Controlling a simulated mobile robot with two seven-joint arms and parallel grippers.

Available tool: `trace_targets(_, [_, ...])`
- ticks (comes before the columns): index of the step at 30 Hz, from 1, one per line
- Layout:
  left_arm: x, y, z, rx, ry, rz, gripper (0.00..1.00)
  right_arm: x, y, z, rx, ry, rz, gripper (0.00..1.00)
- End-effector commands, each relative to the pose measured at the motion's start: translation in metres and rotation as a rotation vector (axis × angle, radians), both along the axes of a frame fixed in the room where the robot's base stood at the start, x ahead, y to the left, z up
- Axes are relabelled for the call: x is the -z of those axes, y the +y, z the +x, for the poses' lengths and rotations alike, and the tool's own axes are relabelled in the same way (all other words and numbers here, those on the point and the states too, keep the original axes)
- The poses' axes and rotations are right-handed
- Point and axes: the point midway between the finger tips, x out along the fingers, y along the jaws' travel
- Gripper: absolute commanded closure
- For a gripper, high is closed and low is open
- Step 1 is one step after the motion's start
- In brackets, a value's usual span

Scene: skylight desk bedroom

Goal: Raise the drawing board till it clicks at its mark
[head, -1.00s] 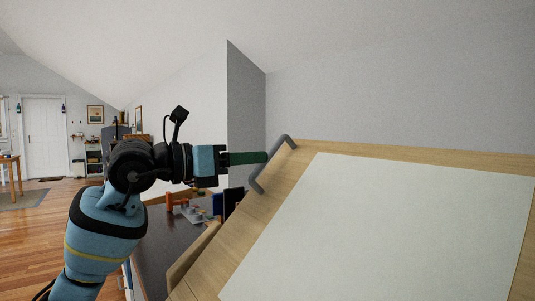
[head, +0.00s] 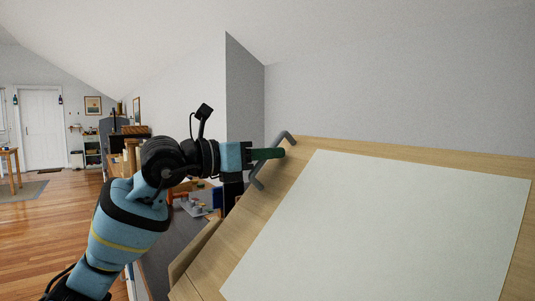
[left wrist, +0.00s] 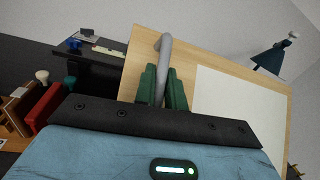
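The drawing board (head: 287,207) is a pale wooden panel, tilted up steeply towards the back, with a large white sheet (head: 385,225) on it. A grey bar handle (head: 283,137) is fixed at its left edge. My left gripper (head: 268,154) reaches this handle from the left. In the left wrist view the handle (left wrist: 164,60) runs between the two green fingers (left wrist: 161,88), with no clear gap beside it; the fingers look shut on it. The board also shows in the left wrist view (left wrist: 190,50). My right gripper is out of view. No mark is visible.
A dark desk top (head: 165,255) lies under and left of the board, with small objects (head: 195,207) near its back. A grey wall stands behind. A dark blue lamp (left wrist: 270,58) shows beyond the board in the left wrist view. Open wooden floor lies at far left.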

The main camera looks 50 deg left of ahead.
Motion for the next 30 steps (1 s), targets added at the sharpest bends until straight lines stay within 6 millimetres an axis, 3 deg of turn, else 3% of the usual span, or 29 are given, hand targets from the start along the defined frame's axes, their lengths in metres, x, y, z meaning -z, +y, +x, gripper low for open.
trace_targets(3, [0.000, 0.000, 0.000, 0.000, 0.000, 0.000, 1.00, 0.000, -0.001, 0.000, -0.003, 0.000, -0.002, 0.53])
trace_targets(24, [-0.013, 0.001, -0.010, 0.000, -0.073, -0.004, 1.00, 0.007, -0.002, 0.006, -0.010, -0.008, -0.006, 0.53])
trace_targets(25, [-0.013, 0.001, -0.010, 0.000, -0.072, -0.005, 0.87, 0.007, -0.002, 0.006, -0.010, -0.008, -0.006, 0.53])
trace_targets(30, [-0.013, 0.001, -0.010, 0.000, -0.071, -0.005, 0.67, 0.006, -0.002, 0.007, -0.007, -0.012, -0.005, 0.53])
